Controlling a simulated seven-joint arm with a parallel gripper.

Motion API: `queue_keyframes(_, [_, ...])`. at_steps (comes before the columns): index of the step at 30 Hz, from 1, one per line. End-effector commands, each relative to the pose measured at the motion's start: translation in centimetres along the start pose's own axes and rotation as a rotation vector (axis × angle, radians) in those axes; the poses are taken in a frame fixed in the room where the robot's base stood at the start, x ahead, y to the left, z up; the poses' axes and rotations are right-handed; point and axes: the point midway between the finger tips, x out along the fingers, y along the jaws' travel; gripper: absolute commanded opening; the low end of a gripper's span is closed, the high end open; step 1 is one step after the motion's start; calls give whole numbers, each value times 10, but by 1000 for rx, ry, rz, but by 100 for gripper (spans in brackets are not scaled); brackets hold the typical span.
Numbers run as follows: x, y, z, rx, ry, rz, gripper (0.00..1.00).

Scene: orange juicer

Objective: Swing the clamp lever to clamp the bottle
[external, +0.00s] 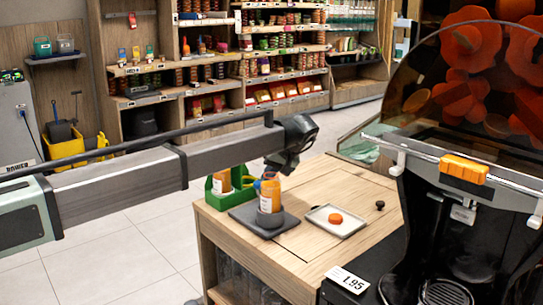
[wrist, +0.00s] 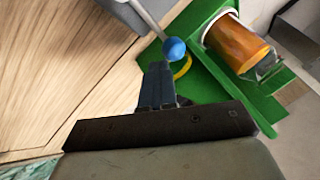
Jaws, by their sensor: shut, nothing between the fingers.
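The bottle (external: 270,192), filled with orange juice, stands upright in a grey clamp (external: 268,219) on a dark base plate (external: 246,215). Its top is partly overlapped by my gripper in the external view. The clamp lever is a thin metal rod ending in a blue ball knob (wrist: 174,48) in the wrist view; I cannot make it out in the external view. My gripper (wrist: 157,66) is shut and empty, its fingertips close beside the knob. I cannot tell whether they touch it. In the external view my gripper (external: 275,162) is above the clamp area.
A green holder (external: 246,187) with another orange bottle (external: 222,181) stands beside the base plate; it also fills the wrist view's upper right (wrist: 215,95). A white tray (external: 347,229) holds an orange cap (external: 335,218). The juicer (external: 450,220) stands to the right.

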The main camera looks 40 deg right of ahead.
Motion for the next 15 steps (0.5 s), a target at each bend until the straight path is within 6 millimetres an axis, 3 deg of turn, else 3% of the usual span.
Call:
queue_keyframes(8, [3, -4, 1, -1, -4, -10, 0])
queue_keyframes(15, [0, 3, -2, -1, -3, -8, 0])
